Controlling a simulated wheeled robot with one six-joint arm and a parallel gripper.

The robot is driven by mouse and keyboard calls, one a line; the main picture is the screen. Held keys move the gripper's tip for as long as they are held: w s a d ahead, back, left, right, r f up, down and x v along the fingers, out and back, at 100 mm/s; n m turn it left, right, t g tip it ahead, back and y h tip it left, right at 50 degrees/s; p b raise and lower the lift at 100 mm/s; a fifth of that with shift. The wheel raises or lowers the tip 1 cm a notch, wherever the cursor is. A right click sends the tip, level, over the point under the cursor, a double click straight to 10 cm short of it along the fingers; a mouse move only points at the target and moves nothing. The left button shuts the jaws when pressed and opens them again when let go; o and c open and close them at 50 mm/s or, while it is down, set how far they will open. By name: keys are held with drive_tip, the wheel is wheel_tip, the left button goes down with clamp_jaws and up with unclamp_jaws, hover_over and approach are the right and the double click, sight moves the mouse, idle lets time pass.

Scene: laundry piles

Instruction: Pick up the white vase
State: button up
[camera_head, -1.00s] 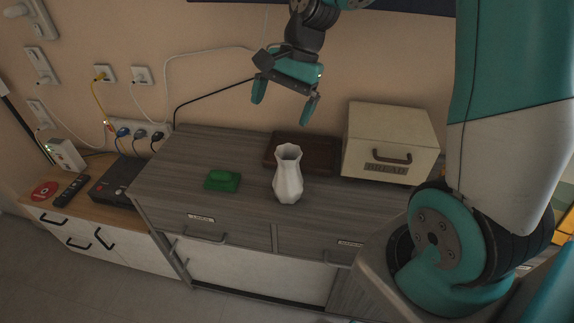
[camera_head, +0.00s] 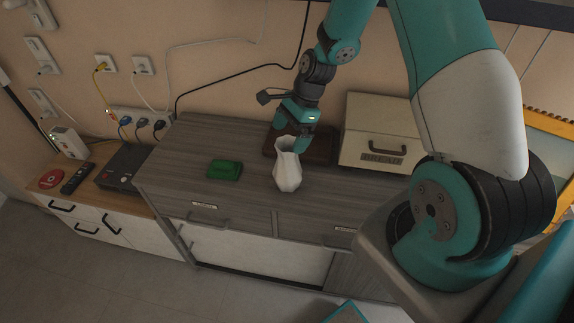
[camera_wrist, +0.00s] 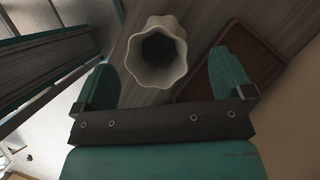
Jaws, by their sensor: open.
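The white vase (camera_head: 287,170) stands upright on the grey wooden cabinet top (camera_head: 180,160), near its front edge. It has a faceted body and a wavy open rim. My gripper (camera_head: 291,135) is open just above and behind the vase in the head view, overlapping its rim there. In the wrist view the vase (camera_wrist: 156,52) shows its dark mouth between and beyond the two teal fingers of my gripper (camera_wrist: 165,80). There is space between the vase and each finger. I cannot tell the exact height of the fingertips over the rim.
A brown tray (camera_head: 318,153) lies behind the vase, also seen in the wrist view (camera_wrist: 262,62). A cream bread box (camera_head: 370,112) stands right of it. A green object (camera_head: 225,169) lies to the left. A lower cabinet at left holds a black box (camera_head: 125,166) and a remote (camera_head: 77,178).

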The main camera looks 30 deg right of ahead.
sight(288, 143)
drive_tip(key=shift+s+d+p+x, duration=0.1)
drive_tip(key=shift+p+x, duration=0.45)
drive_tip(key=shift+x, duration=0.8)
drive_tip(key=shift+s+d+p+x, duration=0.15)
drive_tip(key=shift+p+x, duration=0.4)
drive_tip(key=shift+x, duration=0.75)
drive_tip(key=shift+f, duration=0.1)
drive_tip(key=c, duration=1.5)
